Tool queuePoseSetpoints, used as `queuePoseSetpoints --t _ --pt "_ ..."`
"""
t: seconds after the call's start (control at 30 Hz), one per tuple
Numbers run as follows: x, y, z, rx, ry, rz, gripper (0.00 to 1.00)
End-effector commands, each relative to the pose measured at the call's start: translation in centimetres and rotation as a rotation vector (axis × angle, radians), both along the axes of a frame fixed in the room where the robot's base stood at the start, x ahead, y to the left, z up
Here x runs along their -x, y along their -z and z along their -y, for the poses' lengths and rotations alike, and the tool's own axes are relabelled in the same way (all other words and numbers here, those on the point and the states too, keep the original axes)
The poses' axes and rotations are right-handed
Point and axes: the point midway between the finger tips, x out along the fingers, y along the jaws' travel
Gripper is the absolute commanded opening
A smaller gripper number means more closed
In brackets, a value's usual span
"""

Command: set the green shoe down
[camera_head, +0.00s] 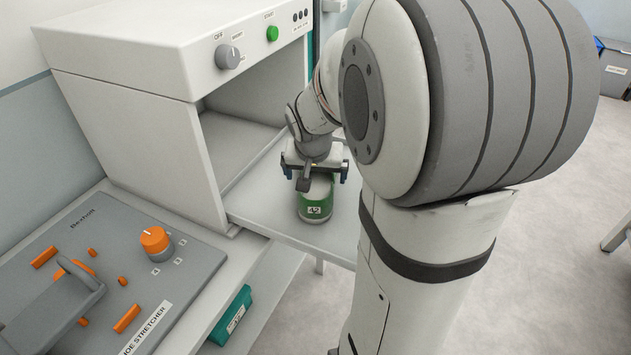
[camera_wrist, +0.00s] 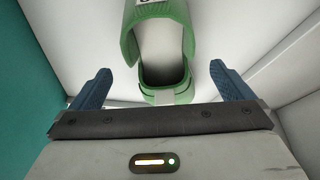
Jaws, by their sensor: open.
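The green shoe (camera_head: 315,203) sits on the pulled-out light grey shelf (camera_head: 280,217) in front of the white machine's opening, with a white label reading 42 facing the head camera. In the wrist view the shoe (camera_wrist: 130,45) shows its open top and green collar, between and beyond the fingertips. My gripper (camera_head: 316,170) is just above and behind the shoe in the head view. Its two blue fingers stand wide apart in the wrist view (camera_wrist: 160,85), with a gap on each side of the shoe. Part of the shoe is hidden under the gripper in the head view.
The white machine (camera_head: 130,100) has a grey OFF dial (camera_head: 228,57) and a green start button (camera_head: 272,33). A grey shoe stretcher (camera_head: 100,275) with an orange knob (camera_head: 155,240) is at lower left. A teal box (camera_head: 232,318) sits below the bench. Open floor lies right of the shelf.

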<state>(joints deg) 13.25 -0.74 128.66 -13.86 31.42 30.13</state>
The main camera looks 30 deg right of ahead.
Motion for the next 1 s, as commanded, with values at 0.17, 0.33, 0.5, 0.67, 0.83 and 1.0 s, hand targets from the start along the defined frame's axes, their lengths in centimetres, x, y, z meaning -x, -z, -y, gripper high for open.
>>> queuePoseSetpoints --t 0.17,0.33,0.5,0.67,0.83,1.0 --pt "1.0 -3.1 -0.7 0.001 -0.001 0.004 1.0" --pt "1.7 -4.4 -1.2 0.0 -0.009 -0.002 1.0" --pt "5.9 -4.6 -5.1 -0.009 -0.166 -0.06 1.0" --pt "11.8 -3.9 -9.5 -0.032 -0.401 -0.138 1.0" --pt "15.5 -3.2 -11.9 -0.049 -0.554 -0.182 1.0" --pt "16.0 -3.1 -12.2 -0.053 -0.576 -0.189 1.0"
